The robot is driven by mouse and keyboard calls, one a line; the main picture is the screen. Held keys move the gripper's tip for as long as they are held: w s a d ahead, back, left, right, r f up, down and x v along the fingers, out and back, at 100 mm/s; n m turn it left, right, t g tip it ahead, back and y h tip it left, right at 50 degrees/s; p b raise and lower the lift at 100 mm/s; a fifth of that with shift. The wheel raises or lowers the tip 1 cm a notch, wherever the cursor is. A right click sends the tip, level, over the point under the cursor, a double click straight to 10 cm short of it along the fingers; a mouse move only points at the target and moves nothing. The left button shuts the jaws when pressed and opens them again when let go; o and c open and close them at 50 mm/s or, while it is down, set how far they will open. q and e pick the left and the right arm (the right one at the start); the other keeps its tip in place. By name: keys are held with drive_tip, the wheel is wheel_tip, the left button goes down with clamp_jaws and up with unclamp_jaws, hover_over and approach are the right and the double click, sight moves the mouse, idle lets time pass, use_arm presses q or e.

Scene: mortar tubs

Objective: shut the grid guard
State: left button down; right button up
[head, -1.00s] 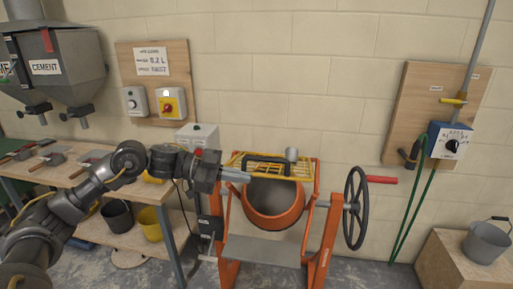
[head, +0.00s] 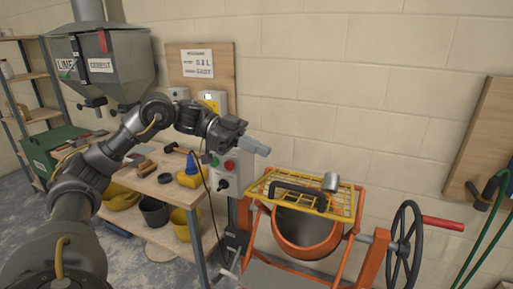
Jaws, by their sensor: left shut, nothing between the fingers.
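The yellow grid guard (head: 342,205) lies roughly level across the top of the orange mixer drum (head: 303,228) in the head view. It has a black handle bar (head: 297,190) along it, and a small grey metal cylinder (head: 331,181) shows at its far right part. I cannot tell whether the guard rests fully on its frame. My left gripper (head: 262,149) is shut and empty, up and to the left of the guard and apart from it. My right gripper is not in view.
A control box (head: 222,172) with green and red buttons stands just below my left gripper. A black handwheel (head: 404,243) with a red handle (head: 443,223) is right of the mixer. A wooden bench (head: 157,186) with tools and buckets stands left.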

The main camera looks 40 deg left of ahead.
use_arm(q)
drive_tip(key=p, duration=0.2)
hover_over(284, 183)
drive_tip(key=shift+d+f, duration=0.15)
drive_tip(key=shift+f, duration=0.55)
wheel_tip(284, 183, down, 3)
drive_tip(key=shift+r+p, duration=0.1)
drive_tip(key=shift+p, duration=0.4)
drive_tip(key=shift+a+f, duration=0.25)
drive_tip(key=shift+f, duration=0.5)
drive_tip(key=shift+d, duration=0.1)
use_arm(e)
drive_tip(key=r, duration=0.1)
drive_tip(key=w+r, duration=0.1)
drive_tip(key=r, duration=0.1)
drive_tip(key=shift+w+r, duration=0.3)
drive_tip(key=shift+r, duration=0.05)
use_arm(q)
drive_tip(key=shift+f, duration=0.15)
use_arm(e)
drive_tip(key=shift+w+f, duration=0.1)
